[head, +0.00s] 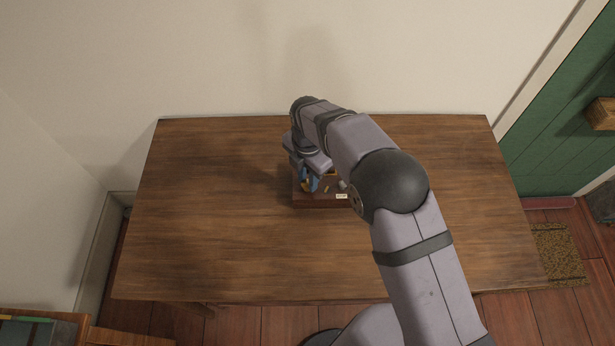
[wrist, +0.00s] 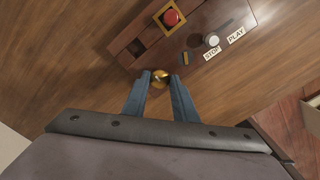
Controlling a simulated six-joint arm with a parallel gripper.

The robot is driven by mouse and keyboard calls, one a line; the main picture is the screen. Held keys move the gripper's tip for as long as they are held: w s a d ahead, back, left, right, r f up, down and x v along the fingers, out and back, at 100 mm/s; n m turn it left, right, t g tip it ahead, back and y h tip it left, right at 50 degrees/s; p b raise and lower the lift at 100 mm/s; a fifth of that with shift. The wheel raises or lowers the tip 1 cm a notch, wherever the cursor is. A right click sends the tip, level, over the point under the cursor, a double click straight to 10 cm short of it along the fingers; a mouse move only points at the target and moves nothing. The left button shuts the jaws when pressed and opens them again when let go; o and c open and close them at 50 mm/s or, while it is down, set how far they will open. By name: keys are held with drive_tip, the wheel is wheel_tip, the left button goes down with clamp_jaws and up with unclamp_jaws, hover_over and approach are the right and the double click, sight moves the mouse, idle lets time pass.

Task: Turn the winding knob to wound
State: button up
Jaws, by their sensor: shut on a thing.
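The brown wooden box (wrist: 140,45) lies on the table and carries the controls. The winding knob (wrist: 160,75) is gold and round, at the box's near edge in the wrist view. My gripper (wrist: 161,79) has its two blue fingers on either side of this knob, shut on it. No "wound" mark can be made out. In the head view my gripper (head: 317,184) is over the box (head: 312,201), and my arm hides much of the box and the knob.
The box also has a red button (wrist: 171,18) in a brass-coloured square frame and a white knob (wrist: 212,40) beside STOP (wrist: 212,53) and PLAY (wrist: 236,36) labels. The wooden table (head: 220,220) is clear around the box. A wall stands behind it.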

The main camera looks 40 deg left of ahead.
drive_tip(key=m+b, duration=0.1)
drive_tip(key=m, duration=0.3)
drive_tip(key=m+b, duration=0.1)
drive_tip(key=m, duration=0.3)
drive_tip(key=shift+m, duration=0.4)
drive_tip(key=m+b, duration=0.1)
drive_tip(key=m, duration=0.3)
drive_tip(key=shift+m, duration=0.3)
drive_tip(key=m, duration=1.3)
drive_tip(key=shift+r+m+b, duration=0.1)
drive_tip(key=shift+m+b, duration=0.2)
drive_tip(key=m, duration=0.4)
drive_tip(key=shift+a+m, duration=0.1)
drive_tip(key=shift+m, duration=2)
